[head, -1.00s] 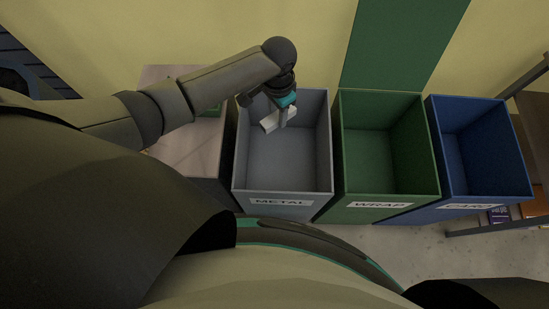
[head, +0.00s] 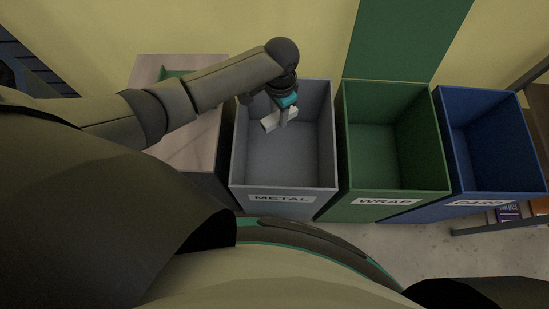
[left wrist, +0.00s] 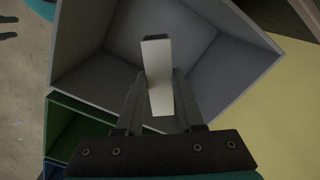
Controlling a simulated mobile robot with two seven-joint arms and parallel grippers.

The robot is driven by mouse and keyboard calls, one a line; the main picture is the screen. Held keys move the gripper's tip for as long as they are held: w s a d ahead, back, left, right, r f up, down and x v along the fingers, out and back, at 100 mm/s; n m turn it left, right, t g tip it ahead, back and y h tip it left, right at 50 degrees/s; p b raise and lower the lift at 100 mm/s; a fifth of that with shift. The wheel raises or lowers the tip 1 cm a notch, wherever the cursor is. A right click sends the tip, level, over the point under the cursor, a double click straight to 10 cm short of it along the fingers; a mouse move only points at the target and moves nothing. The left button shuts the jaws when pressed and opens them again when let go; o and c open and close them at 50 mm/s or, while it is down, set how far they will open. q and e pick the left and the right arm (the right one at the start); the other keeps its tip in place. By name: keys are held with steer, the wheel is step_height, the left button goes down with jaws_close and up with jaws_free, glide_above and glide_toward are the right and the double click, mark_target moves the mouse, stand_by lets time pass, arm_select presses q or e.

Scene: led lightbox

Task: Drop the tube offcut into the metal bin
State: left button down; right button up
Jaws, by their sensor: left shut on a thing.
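The tube offcut is a short, pale, square-sided piece (head: 270,122); it also shows in the left wrist view (left wrist: 158,75). My left gripper (head: 282,117) is shut on it, with one finger on each side of it in the left wrist view (left wrist: 160,100). The metal bin (head: 283,178) is grey, open-topped and labelled METAL. In the head view the gripper and offcut are over the bin's opening, toward its back left. The wrist view shows the bin's grey inner walls (left wrist: 80,50) around the offcut. I cannot tell the exact height above the rim. My right gripper is not in view.
A green bin (head: 392,190) labelled WRAP stands close on the right, then a blue bin (head: 490,150). A pale-topped table or cabinet (head: 185,150) stands on the left under my arm. A yellow wall (head: 220,25) is behind.

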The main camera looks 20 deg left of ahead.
arm_select(q)
steer(key=shift+f, duration=0.35)
steer(key=shift+c, duration=2.3)
jaws_free()
steer(key=shift+r, duration=0.15)
step_height(320, 180, up, 15)
steer(key=p, duration=0.4)
steer(key=shift+p, duration=0.4)
